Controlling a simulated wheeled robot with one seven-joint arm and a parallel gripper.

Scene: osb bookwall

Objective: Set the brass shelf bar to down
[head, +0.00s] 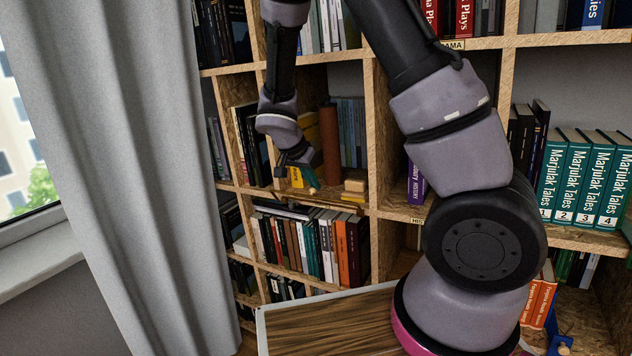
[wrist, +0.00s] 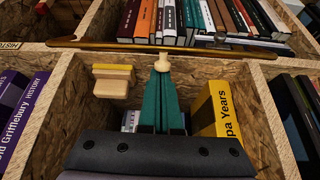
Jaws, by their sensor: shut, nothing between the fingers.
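The brass shelf bar (wrist: 105,45) runs as a thin brown-gold strip along the shelf's front edge in the wrist view. In the head view, the bar (head: 325,205) shows as a thin line at the front of the middle-left compartment. My gripper (head: 312,188) is at that compartment's front, just above the bar. In the wrist view, the teal fingers of my gripper (wrist: 161,75) are together and empty. A pale rounded piece at their tips lies close to the bar; I cannot tell if it touches. Whether the bar is up or down is unclear.
A wooden block (wrist: 113,82) and a yellow book (wrist: 217,115) stand beside the fingers in the compartment. A row of books (head: 310,245) fills the compartment below. A grey curtain (head: 120,170) hangs at left. A wood-topped surface (head: 330,325) is in front.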

